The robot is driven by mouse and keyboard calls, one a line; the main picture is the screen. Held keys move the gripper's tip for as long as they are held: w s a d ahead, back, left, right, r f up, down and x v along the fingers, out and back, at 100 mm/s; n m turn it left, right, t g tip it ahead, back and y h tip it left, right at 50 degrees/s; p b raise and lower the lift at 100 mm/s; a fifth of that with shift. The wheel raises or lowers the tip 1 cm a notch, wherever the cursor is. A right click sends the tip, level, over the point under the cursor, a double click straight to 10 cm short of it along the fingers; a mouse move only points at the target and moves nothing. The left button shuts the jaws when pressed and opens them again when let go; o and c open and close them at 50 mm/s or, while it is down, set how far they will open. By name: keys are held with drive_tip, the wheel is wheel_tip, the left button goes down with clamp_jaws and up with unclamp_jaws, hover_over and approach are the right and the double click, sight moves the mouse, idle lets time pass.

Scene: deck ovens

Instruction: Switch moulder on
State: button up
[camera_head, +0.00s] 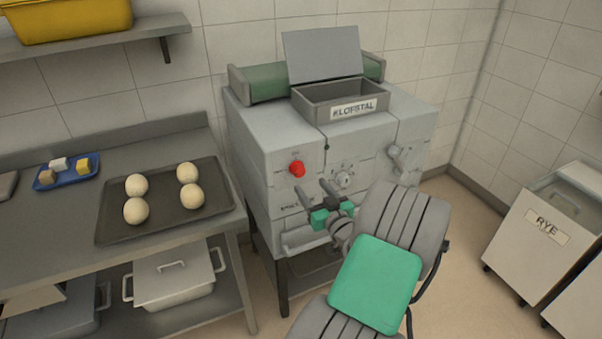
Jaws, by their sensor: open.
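The moulder (268,136) is a grey box-shaped machine on dark legs, with an open-lidded hopper (347,93) labelled "KLOFSTAL" on top and a green belt (268,83) behind it. On its front are a red knob (297,168), a pale dial (343,180) in the middle and a grey handle-like control (396,153) at the right. My gripper (310,185) is open and empty in front of the machine, its two dark fingers pointing at the front between the red knob and the dial. Contact cannot be told. My arm covers the lower right front.
A steel table (60,222) at left holds a dark tray (160,229) with several dough balls and a small blue tray (48,182). A lidded pan (174,280) sits below. A bin labelled "RYE" (528,255) stands at right. Floor shows between bin and machine.

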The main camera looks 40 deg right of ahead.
sight(300, 173)
drive_tip(key=p+x, duration=0.2)
drive_tip(key=x, duration=0.5)
drive_tip(key=shift+w+d, duration=0.1)
drive_tip(key=shift+w, duration=0.2)
drive_tip(key=shift+c, duration=0.3)
clamp_jaws()
